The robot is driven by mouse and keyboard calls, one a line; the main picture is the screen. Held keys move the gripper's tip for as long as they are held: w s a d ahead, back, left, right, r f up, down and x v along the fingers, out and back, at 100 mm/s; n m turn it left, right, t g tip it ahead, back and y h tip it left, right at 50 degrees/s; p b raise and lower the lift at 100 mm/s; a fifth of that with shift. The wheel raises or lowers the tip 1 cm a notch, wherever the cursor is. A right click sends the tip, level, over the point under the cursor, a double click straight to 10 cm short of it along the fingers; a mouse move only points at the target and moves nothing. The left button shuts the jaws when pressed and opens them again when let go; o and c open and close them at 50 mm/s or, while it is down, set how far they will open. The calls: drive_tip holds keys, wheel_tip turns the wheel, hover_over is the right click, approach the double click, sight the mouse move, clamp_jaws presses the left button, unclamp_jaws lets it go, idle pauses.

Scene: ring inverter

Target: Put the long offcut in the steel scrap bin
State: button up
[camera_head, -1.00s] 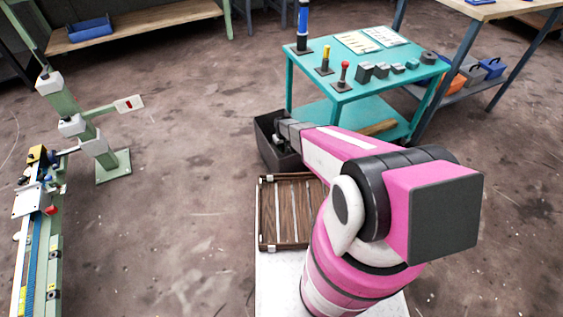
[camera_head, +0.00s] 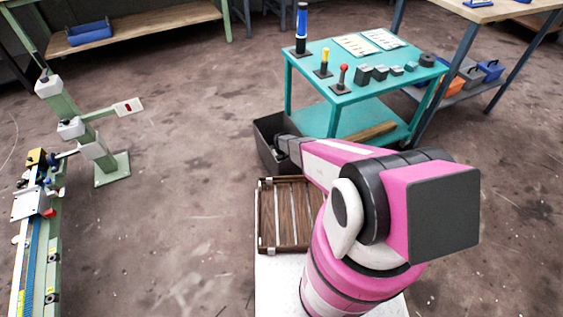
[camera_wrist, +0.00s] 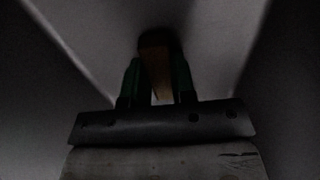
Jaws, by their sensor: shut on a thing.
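The dark grey bin (camera_head: 262,152), which I take as the steel scrap bin, stands on the floor left of the teal cart. My arm reaches into its near right part, and my gripper is mostly hidden there in the head view. In the wrist view, my gripper (camera_wrist: 158,75) is shut on a brown bar (camera_wrist: 156,58), which looks like the long offcut. The bar sits between the two green fingers and points away from me. Plain grey surfaces surround it, and the picture is too dark to tell whether the bar touches them.
The teal cart (camera_head: 315,82) carries small blocks and upright posts, with a brown plank (camera_head: 372,132) on its lower shelf. A slatted wooden tray (camera_head: 262,218) lies just in front of the bin. A green stand (camera_head: 112,168) is at left. Floor between is clear.

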drive_tip(key=shift+f, duration=0.1)
drive_tip(key=o, duration=0.9)
wheel_tip(320, 180, up, 13)
drive_tip(key=s+d+r+m, duration=0.1)
drive_tip(key=s+d+r, duration=0.3)
drive_tip(key=s+r, duration=0.4)
drive_tip(key=s+d+r+m, duration=0.2)
drive_tip(key=s+d+r, duration=0.3)
drive_tip(key=r, duration=1.2)
drive_tip(key=s+d+r+m, duration=0.1)
drive_tip(key=s+d+r, duration=0.3)
drive_tip(key=s+r, duration=0.6)
wheel_tip(320, 180, up, 3)
drive_tip(key=shift+s+d+f+m, duration=0.1)
drive_tip(key=shift+s+d+m, duration=0.05)
drive_tip(key=shift+s+m, duration=0.15)
